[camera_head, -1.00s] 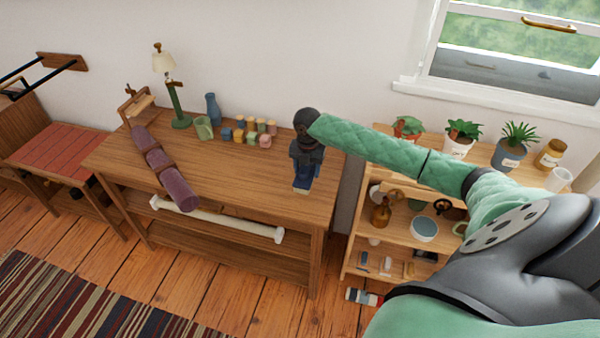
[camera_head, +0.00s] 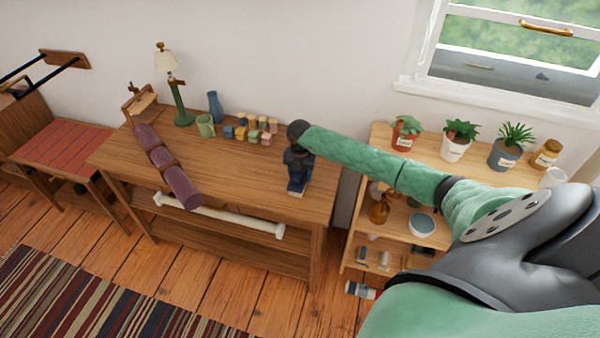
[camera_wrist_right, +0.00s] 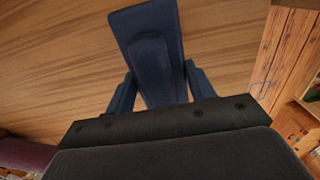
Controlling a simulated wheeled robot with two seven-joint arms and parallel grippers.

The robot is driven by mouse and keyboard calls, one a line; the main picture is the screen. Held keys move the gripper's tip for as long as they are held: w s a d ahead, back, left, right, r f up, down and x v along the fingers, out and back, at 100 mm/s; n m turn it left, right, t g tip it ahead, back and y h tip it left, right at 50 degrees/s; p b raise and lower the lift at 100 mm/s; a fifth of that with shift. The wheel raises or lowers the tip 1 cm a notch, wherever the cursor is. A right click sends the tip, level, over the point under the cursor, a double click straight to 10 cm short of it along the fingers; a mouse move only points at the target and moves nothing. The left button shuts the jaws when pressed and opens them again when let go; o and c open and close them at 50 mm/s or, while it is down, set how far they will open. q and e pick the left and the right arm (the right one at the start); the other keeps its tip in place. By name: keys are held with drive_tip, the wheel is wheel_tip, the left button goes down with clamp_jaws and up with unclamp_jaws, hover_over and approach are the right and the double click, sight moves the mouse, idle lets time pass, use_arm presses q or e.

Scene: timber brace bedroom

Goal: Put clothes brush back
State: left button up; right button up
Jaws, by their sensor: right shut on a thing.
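My right gripper (camera_head: 298,176) reaches in from the right and points down over the right part of the wooden table (camera_head: 235,178). It is shut on a dark blue thing, which I take for the clothes brush (camera_head: 295,191); a pale lower edge shows on it. In the right wrist view the blue brush (camera_wrist_right: 150,55) sits between the two fingers (camera_wrist_right: 158,90), with the wood top behind it. Whether it touches the table I cannot tell. My left gripper is not in view.
A purple segmented roll (camera_head: 164,165) lies at the table's left. Behind stand a green lamp (camera_head: 180,105), a mug (camera_head: 205,126), a blue vase (camera_head: 215,107) and several small blocks (camera_head: 253,128). A shelf (camera_head: 376,150) with plants stands right. The table's middle and front are clear.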

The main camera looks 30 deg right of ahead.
drive_tip(key=o, duration=1)
drive_tip(key=shift+f, duration=0.1)
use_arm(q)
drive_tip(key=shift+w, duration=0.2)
use_arm(e)
drive_tip(key=shift+o, duration=0.2)
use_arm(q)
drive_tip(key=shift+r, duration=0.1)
use_arm(e)
drive_tip(key=shift+r, duration=0.35)
wheel_tip(320, 180, up, 10)
drive_tip(key=b, duration=0.3)
drive_tip(key=shift+w+f+b, duration=0.1)
drive_tip(key=shift+b, duration=0.2)
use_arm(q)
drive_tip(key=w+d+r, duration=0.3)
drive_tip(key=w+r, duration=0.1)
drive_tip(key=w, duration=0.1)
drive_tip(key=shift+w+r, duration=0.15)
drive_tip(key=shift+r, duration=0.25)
use_arm(e)
drive_tip(key=shift+r, duration=0.9)
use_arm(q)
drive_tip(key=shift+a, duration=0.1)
